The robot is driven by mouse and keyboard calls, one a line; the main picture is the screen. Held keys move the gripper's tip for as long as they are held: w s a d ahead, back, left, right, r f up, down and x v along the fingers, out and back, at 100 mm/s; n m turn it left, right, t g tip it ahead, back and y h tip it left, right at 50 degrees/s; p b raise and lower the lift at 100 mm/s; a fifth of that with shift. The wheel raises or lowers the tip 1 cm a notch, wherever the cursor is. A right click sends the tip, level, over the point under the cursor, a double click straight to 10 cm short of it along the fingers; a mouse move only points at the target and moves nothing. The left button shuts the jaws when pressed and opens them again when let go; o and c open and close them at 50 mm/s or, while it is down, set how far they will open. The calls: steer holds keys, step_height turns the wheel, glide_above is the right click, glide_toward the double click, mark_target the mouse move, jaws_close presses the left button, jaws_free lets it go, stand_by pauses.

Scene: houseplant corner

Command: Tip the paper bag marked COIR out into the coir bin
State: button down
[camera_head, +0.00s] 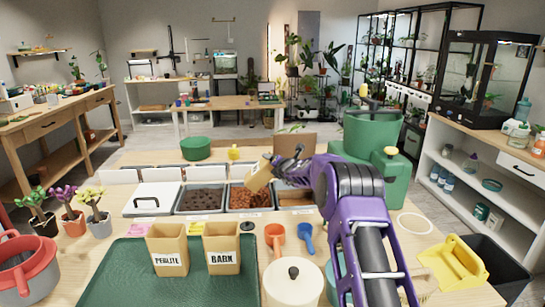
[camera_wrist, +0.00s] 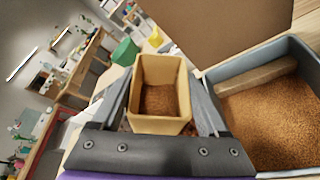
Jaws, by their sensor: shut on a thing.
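My gripper (camera_head: 275,167) is shut on a tan paper bag (camera_head: 257,174), which looks tilted in the head view. In the wrist view the bag (camera_wrist: 174,71) sits between the two fingers with its open mouth in sight. Brown crumbly coir (camera_wrist: 160,100) lies inside it. No marking shows on its visible sides. The coir bin (camera_wrist: 246,67) is at the right of the wrist view, apart from the bag, with brown coir and a wooden block in it. In the head view my arm hides much of this bin (camera_head: 294,197). The bag appears above the neighbouring bin of reddish pebbles.
The pebble bin (camera_head: 250,198), a dark bark bin (camera_head: 203,199) and a white-lidded bin (camera_head: 152,198) stand in the row. Bags marked PERLITE (camera_head: 167,248) and BARK (camera_head: 222,247) stand on a green mat (camera_head: 125,280). A brown board (camera_head: 300,139) rises behind the coir bin.

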steer(key=f+m, duration=0.1)
steer(key=f+m+y, duration=0.1)
steer(key=f+p, duration=0.1)
steer(key=shift+d+m+t, duration=0.3)
steer(key=shift+m+t, duration=0.1)
steer(key=shift+d+f+m+y+b, duration=0.2)
steer(key=shift+f+m+y+b, duration=0.2)
steer(key=shift+f+m+b, duration=0.5)
steer(key=shift+d+f+m+t+y+b, duration=0.1)
steer(key=shift+f+m+t+y+b, duration=0.2)
steer(key=shift+f+m+t+b, duration=0.4)
steer(key=shift+d+f, duration=0.15)
